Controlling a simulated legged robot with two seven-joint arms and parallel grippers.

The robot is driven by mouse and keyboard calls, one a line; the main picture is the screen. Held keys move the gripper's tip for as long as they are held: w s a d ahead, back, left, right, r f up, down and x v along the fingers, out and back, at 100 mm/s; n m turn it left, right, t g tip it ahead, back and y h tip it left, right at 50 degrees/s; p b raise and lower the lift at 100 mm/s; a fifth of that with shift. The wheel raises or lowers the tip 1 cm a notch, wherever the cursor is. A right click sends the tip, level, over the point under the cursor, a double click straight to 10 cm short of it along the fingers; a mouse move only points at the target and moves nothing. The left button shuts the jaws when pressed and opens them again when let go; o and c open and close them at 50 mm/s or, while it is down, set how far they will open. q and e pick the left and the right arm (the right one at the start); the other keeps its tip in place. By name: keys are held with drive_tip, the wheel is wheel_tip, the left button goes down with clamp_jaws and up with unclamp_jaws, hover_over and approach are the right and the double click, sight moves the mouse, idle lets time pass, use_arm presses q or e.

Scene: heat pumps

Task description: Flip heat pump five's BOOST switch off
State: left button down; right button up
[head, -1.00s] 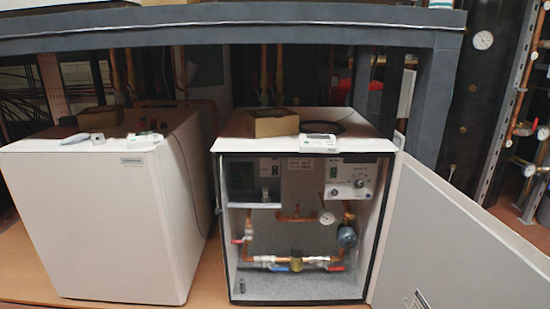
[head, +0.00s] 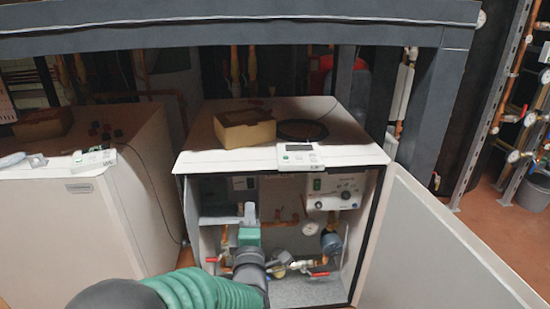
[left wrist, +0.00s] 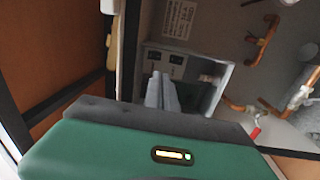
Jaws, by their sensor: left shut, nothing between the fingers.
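The open heat pump cabinet (head: 280,160) stands in the middle of the head view. Inside it at upper left is a grey panel (head: 243,183); the left wrist view shows two small dark switches (left wrist: 165,57) on it. Labels are too small to read, so I cannot tell which is BOOST or how it is set. My left gripper (head: 250,212) is inside the cabinet opening, shut and empty, and hides part of that panel. In the left wrist view its fingertips (left wrist: 163,80) are just below the switches; I cannot tell if they touch. My right gripper is not in view.
A white control box (head: 335,190) with a green switch and knobs sits at upper right inside. Copper pipes and red-handled valves (head: 318,274) fill the lower part. The open door (head: 430,240) swings out right. A closed white unit (head: 95,215) stands left.

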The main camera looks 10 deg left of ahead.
use_arm(q)
drive_tip(key=shift+w+d+r+n+y, duration=0.1)
drive_tip(key=shift+d+r+n+y, duration=0.1)
drive_tip(key=shift+r, duration=0.2)
drive_tip(key=shift+w+d+r+n+y, duration=0.1)
drive_tip(key=shift+r+n, duration=0.1)
drive_tip(key=shift+r, duration=0.15)
drive_tip(key=b+x, duration=0.5)
drive_tip(key=x, duration=0.8)
drive_tip(key=shift+b, duration=0.35)
drive_tip(key=shift+w+a+r+t, duration=0.15)
drive_tip(key=shift+w+r+t, duration=0.15)
drive_tip(key=shift+w, duration=0.15)
